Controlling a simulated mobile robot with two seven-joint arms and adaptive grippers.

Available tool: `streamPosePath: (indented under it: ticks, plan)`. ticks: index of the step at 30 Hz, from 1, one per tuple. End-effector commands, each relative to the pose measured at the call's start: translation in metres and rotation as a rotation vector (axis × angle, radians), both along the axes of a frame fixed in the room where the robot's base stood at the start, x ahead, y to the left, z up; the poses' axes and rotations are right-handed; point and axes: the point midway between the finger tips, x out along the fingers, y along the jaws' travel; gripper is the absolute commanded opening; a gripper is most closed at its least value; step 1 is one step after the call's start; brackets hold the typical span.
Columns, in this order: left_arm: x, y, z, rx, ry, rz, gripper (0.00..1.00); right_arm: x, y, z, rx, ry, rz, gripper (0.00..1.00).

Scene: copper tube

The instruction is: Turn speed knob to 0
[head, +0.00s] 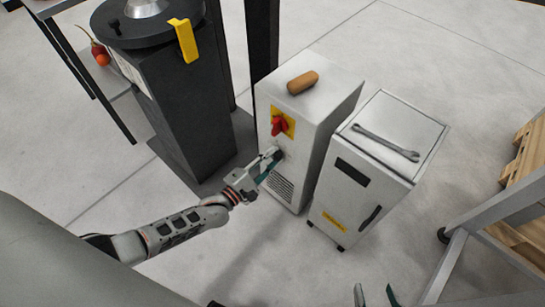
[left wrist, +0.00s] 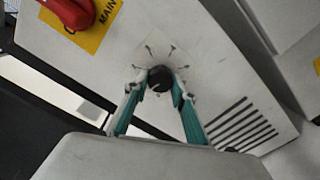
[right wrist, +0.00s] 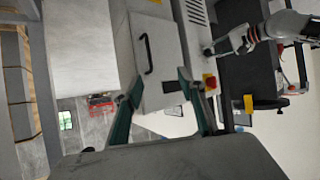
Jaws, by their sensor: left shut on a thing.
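The speed knob (left wrist: 160,77) is a small black round knob on the pale front of a cabinet, ringed by printed tick marks. My left gripper (head: 271,161) reaches the cabinet front, its teal fingers closed on either side of the knob. In the head view the fingers mostly hide the knob. A small light mark shows on the knob's lower edge in the left wrist view, but I cannot read its setting. My right gripper (right wrist: 157,80) is open and empty, its fingers wide apart; its tips show at the bottom edge of the head view.
A red main switch (head: 279,126) on a yellow plate sits above the knob. Vent slots (left wrist: 238,123) lie beside it. A wooden-coloured cylinder (head: 303,82) lies on the cabinet. A second cabinet (head: 335,205), with a wrench (head: 385,143) on top, stands right. A dark machine (head: 185,115) stands left.

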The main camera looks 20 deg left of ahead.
Motion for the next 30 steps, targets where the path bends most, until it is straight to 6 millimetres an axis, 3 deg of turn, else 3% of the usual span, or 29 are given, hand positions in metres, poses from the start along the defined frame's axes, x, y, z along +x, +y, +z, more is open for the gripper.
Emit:
streamPosePath:
  ticks: [18, 30]
  plan:
    - [-0.003, -0.001, -0.006, -0.533, 0.199, 0.001, 0.04, 0.009, 0.015, 0.012, 0.082, -0.024, -0.021, 0.40]
    - [-0.002, -0.002, -0.005, -0.741, 0.273, 0.001, 0.04, 0.016, 0.024, 0.023, 0.146, -0.048, -0.031, 0.40]
